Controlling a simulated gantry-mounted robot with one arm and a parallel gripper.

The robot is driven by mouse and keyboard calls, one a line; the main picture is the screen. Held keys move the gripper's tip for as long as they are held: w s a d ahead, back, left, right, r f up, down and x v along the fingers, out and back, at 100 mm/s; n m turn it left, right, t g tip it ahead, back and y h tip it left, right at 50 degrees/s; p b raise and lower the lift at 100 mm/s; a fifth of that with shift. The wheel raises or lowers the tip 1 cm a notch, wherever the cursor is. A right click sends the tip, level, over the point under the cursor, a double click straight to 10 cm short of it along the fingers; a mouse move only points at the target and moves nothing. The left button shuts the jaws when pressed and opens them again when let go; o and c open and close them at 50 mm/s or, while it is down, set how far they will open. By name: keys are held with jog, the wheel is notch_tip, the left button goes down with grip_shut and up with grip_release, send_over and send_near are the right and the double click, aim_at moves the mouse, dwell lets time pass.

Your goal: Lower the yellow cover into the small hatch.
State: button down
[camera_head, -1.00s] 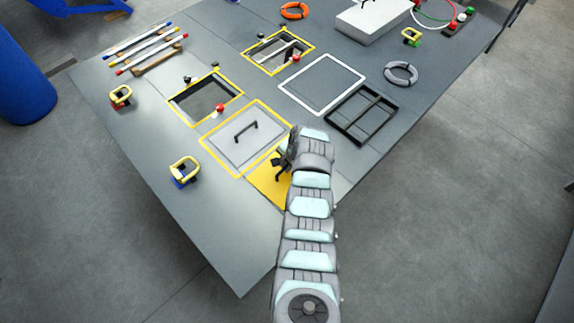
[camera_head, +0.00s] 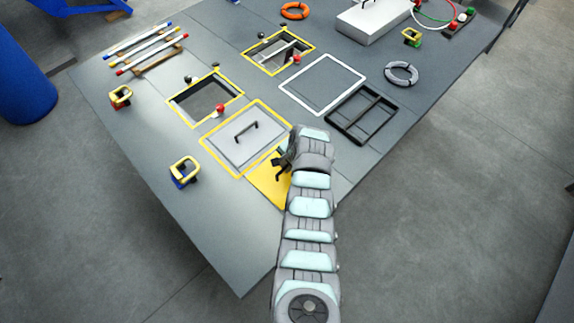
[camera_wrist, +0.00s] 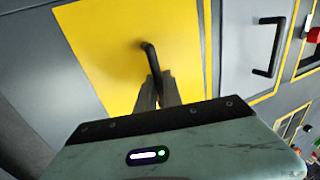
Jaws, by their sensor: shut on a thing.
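The yellow cover (camera_head: 266,190) is a flat square plate at the near edge of the grey deck, partly hidden by my arm. It shows larger in the wrist view (camera_wrist: 105,50), with a black bar handle (camera_wrist: 149,52). My gripper (camera_wrist: 156,88) is shut on this handle; in the head view my gripper (camera_head: 281,168) is over the cover's right part. I cannot tell whether the cover touches the deck. An open yellow-framed hatch (camera_head: 181,110) lies up and left, beyond the grey lid.
A grey lid with a handle (camera_head: 225,145) lies between the cover and the nearer hatch. A yellow-and-blue block (camera_head: 184,171) stands left. A black frame (camera_head: 345,125) lies right. The deck's near-left corner is bare.

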aim_at(287, 165)
dwell(0.4)
jog(key=shift+r+p, duration=2.1)
jog(key=shift+r, duration=0.95)
